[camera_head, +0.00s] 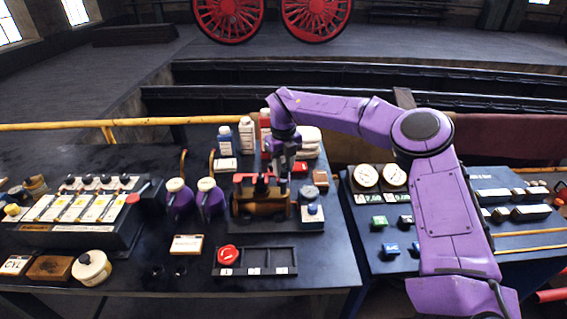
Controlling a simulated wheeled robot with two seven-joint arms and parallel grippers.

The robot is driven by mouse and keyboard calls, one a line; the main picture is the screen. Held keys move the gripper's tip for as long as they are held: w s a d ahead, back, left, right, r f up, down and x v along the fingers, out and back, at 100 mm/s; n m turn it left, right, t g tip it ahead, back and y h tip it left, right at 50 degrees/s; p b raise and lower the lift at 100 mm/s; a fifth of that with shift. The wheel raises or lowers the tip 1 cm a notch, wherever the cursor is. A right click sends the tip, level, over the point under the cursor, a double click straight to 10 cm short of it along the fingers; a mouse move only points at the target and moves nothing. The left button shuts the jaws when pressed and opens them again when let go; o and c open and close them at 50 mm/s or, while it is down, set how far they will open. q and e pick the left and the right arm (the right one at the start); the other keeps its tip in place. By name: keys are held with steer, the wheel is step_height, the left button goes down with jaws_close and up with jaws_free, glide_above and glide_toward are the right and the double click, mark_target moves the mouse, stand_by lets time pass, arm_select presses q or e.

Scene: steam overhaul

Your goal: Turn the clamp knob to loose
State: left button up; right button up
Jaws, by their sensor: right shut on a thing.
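A brown-orange clamp fixture (262,206) with red parts on top stands on a dark base at the middle of the bench. My right arm reaches in from the right, and its gripper (281,166) points down at the top right of the fixture. The gripper is shut on what appears to be the clamp knob, mostly hidden by the fingers. How far the knob is turned cannot be told. My left gripper is not in view.
Bottles (246,135) stand behind the fixture. Two purple cans (210,199) stand to its left, and a block with a blue knob (312,216) to its right. A compartment tray (257,272) holding a red round part (228,255) lies in front. Gauges (394,175) sit right.

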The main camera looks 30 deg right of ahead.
steer(key=n+p, duration=0.2)
steer(key=n, duration=0.3)
steer(key=shift+s+n, duration=0.15)
steer(key=shift+n, duration=0.15)
steer(key=n+p, duration=0.1)
steer(key=n, duration=0.3)
steer(key=shift+f+n, duration=0.1)
steer(key=shift+n, duration=0.3)
steer(key=o, duration=1)
steer(key=shift+o, duration=0.2)
